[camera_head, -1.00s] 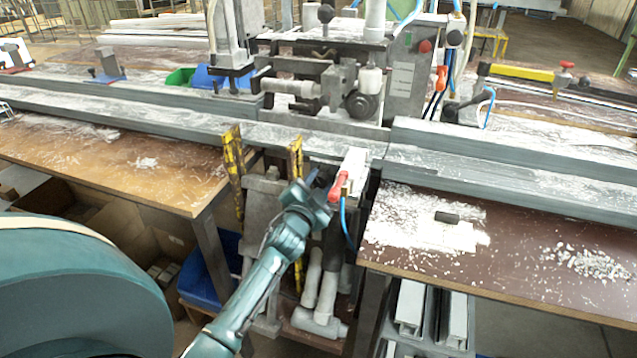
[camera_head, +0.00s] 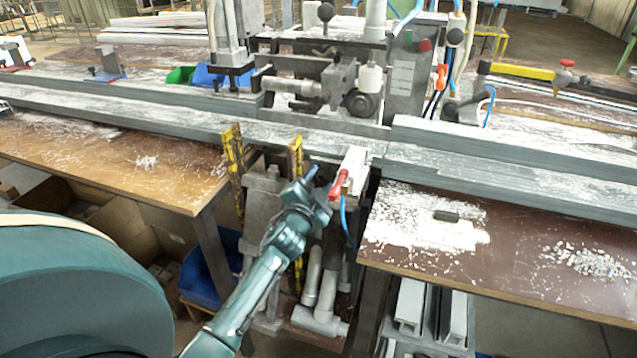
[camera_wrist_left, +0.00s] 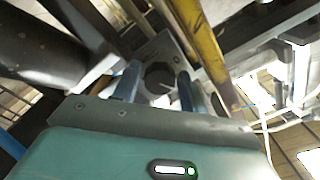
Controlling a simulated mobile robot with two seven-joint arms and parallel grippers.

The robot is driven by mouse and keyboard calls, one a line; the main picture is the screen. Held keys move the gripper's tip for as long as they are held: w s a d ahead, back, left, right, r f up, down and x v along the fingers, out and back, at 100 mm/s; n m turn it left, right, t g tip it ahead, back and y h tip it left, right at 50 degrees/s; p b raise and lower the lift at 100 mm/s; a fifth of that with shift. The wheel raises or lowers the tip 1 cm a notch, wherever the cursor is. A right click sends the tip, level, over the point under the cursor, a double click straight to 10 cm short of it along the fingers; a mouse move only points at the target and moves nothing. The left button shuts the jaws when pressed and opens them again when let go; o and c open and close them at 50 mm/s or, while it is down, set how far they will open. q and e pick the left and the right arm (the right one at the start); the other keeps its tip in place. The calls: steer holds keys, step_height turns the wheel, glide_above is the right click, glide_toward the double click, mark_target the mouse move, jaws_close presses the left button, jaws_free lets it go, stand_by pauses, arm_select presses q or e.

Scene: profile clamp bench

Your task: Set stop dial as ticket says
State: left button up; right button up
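My left gripper (camera_head: 312,180) is at the front of the machine, just left of a red-handled clamp (camera_head: 340,184). In the left wrist view its two fingers (camera_wrist_left: 157,88) stand apart. A dark round part (camera_wrist_left: 158,75) on a grey plate shows between and beyond them; I cannot tell whether it is the stop dial or whether the fingers touch it. A pale plate with small lines (camera_head: 402,78) is on the machine's grey cabinet; its text is too small to read, and I cannot tell whether it is the ticket. My right gripper is not in view.
Two yellow worn posts (camera_head: 233,165) stand left of my gripper. A long grey rail (camera_head: 130,112) crosses the bench behind it. A brown tabletop (camera_head: 520,265) with white chips and a small dark block (camera_head: 446,216) lies to the right. A blue bin (camera_head: 210,272) sits below.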

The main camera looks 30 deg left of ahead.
arm_select(q)
steer(key=v, duration=1.3)
steer(key=shift+s+f, duration=0.1)
steer(key=shift+s, duration=0.05)
